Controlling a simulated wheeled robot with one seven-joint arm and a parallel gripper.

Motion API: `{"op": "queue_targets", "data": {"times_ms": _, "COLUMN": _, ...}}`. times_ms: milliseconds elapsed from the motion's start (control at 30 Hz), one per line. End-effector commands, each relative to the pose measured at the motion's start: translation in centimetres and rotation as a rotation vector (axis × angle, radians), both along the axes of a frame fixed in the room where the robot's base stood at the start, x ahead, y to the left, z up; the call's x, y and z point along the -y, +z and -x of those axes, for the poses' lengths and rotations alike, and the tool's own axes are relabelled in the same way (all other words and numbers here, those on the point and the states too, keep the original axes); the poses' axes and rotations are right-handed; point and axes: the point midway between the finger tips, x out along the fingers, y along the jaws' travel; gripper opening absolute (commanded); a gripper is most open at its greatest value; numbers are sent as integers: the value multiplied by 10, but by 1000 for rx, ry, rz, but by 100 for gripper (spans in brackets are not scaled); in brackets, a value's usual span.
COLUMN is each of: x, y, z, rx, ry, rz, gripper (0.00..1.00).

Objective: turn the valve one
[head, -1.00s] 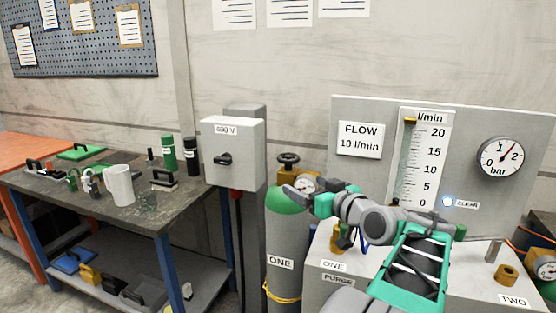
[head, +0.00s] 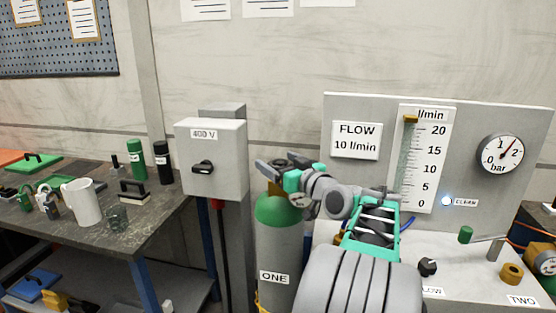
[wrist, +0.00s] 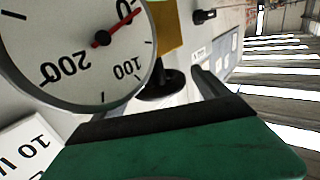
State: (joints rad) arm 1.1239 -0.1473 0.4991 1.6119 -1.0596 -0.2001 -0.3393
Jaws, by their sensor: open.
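The green-topped cylinder labelled ONE (head: 279,240) stands left of the grey flow panel. In the wrist view its black valve handwheel (wrist: 160,86) sits beside a brass block, ahead of my gripper. My gripper (head: 281,165) is open at the cylinder's top, close to the handwheel.
The 400 V switch box (head: 212,157) stands close to the left of my gripper. The flow panel (head: 465,130) and its bench, with a green-tipped lever (head: 465,235), are to the right. A workbench (head: 120,240) with a mug and bottles is at the left.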

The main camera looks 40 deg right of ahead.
Motion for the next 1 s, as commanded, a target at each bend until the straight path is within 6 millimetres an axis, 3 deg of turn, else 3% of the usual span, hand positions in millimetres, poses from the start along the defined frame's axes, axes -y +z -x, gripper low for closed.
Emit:
{"op": "queue_targets", "data": {"times_ms": 267, "x": 2, "y": 0, "z": -3, "rx": 0, "ry": -3, "rz": 1, "gripper": 86}}
{"op": "queue_targets", "data": {"times_ms": 1000, "x": 3, "y": 0, "z": -2, "rx": 0, "ry": -5, "rz": 1, "gripper": 26}}
